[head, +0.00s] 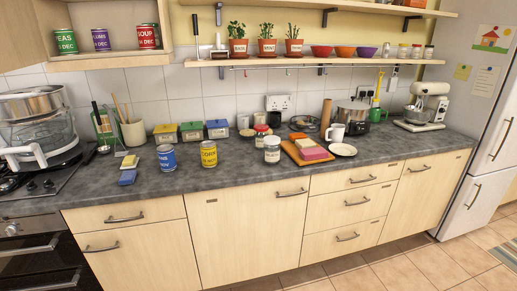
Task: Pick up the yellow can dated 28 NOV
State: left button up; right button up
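A yellow can (208,154) stands upright on the dark worktop (240,178), left of the middle. Its label seems to read CORN with a date line under it, too small to read surely. A blue can (166,158) stands apart from it to the left. Neither of my grippers shows in the head view.
Green, purple and red cans (148,37) stand in the upper cupboard. Worktop in front is clear.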

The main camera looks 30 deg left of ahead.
aim_at(208, 148)
jog(key=z, duration=0.5)
jog(key=i, duration=1.75)
jog(key=u, duration=1.15)
jog(key=i, duration=0.7)
jog(key=u, duration=0.65)
